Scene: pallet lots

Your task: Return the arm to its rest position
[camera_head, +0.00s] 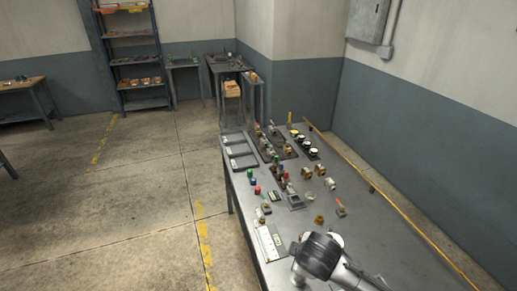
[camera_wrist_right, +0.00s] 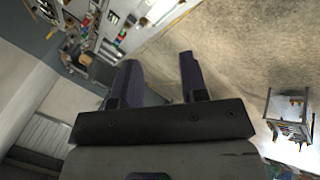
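My right gripper (camera_wrist_right: 160,66) is in the right wrist view. Its two dark fingers stand apart with nothing between them, so it is open and empty. Past the fingers lie bare floor and, at the upper left, part of a grey work table with small parts. In the head view one of my arms reaches over the near end of the grey table (camera_head: 262,262) from the bottom right. No gripper fingers can be made out there. My left gripper is in neither view.
Several small coloured and brass parts, dark trays (camera_head: 238,148) and a white plate (camera_head: 268,243) are on the table. A yellow rail (camera_head: 400,208) runs along its right side. Shelves (camera_head: 135,58) stand far back. Floor left of the table is clear.

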